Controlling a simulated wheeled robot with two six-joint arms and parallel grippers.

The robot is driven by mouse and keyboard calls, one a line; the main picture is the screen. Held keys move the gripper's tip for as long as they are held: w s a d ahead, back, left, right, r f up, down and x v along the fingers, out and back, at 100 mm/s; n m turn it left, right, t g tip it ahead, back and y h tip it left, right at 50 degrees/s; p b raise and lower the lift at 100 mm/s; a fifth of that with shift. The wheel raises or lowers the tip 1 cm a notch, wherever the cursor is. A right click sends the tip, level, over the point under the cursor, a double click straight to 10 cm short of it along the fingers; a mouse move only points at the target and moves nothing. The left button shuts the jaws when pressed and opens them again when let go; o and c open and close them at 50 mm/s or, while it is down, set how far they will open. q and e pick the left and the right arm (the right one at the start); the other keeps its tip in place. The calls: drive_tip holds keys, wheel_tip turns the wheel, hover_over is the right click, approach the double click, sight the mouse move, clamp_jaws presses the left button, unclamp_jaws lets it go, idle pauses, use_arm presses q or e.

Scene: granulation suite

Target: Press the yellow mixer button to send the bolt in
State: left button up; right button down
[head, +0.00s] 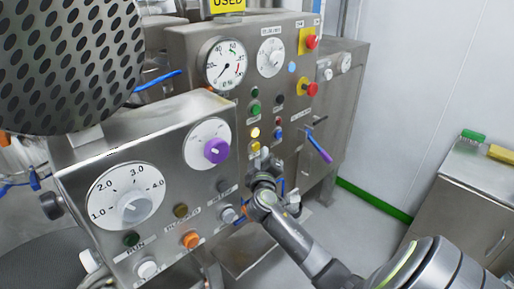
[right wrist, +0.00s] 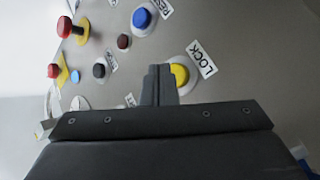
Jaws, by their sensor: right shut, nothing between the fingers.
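The yellow button (head: 255,147) sits low on the rear grey control panel (head: 190,48), under a pale yellow lamp (head: 255,132). My right gripper (head: 265,154) is shut and empty, with its tips close beside the button's lower right. In the right wrist view, the yellow button (right wrist: 181,74) has a label reading LOCK and is partly covered by the shut fingers (right wrist: 158,72). I cannot tell whether the tips touch it. My left gripper is not in view. No bolt can be made out.
Blue (right wrist: 141,18), black and red buttons sit near the yellow one. A lever with a purple grip (head: 319,146) juts out right of my gripper. A front panel with dials (head: 125,196) stands at left. A steel cabinet (head: 462,195) stands at right beyond open floor.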

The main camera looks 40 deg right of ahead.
drive_tip(key=shift+s+d+p, duration=0.2)
drive_tip(key=shift+s+p, duration=0.3)
drive_tip(key=shift+s, duration=1.95)
idle(0.5)
